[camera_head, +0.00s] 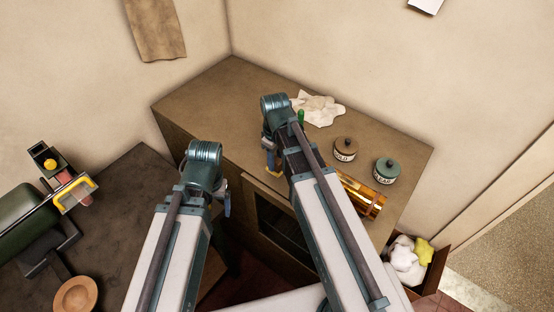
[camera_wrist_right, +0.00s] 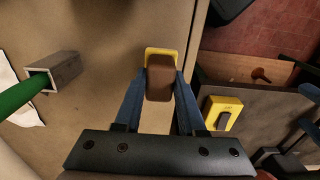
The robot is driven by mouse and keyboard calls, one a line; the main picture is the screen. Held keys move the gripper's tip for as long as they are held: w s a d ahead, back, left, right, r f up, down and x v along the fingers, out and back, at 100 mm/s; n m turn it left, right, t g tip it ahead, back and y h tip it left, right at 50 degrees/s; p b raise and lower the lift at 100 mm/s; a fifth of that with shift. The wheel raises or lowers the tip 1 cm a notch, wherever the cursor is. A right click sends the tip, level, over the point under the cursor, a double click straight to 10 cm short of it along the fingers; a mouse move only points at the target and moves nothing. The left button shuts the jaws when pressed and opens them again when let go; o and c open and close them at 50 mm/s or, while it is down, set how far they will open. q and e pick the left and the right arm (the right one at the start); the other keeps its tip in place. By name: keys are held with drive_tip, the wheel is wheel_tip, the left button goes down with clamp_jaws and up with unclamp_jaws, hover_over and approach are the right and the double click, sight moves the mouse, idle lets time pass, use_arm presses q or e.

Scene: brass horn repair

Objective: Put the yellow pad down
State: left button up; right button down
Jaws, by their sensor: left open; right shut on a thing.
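My right gripper (camera_wrist_right: 160,88) is shut on the yellow pad (camera_wrist_right: 161,50), which shows as a yellow rim around a brown block between the blue fingers. The pad is over the brown cabinet top close to its front edge. I cannot tell whether it touches the top. In the head view a bit of yellow (camera_head: 268,143) shows at my right gripper (camera_head: 270,158), mostly hidden by the wrist. My left gripper (camera_head: 228,204) is open, in front of the cabinet and beside the dark bench, largely hidden by its wrist.
Another yellow object (camera_wrist_right: 223,113) shows lower right. The back-left top is clear.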

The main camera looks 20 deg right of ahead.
sight(277, 160)
drive_tip(key=shift+r, duration=0.1)
drive_tip(key=shift+w+d, duration=0.2)
drive_tip(key=shift+w, duration=0.4)
drive_tip(key=shift+w+d, duration=0.15)
drive_tip(key=shift+w, duration=0.45)
drive_tip(key=f+b, duration=0.3)
drive_tip(key=shift+d+f, duration=0.2)
drive_tip(key=shift+f, duration=0.1)
drive_tip(key=shift+s+a+f+b, duration=0.1)
drive_tip(key=shift+a+f+b, duration=0.1)
drive_tip(key=shift+b, duration=0.3)
drive_tip(key=shift+a, duration=0.1)
drive_tip(key=shift+r, duration=0.1)
drive_tip(key=shift+f, duration=0.2)
drive_tip(key=c, duration=0.5)
unclamp_jaws()
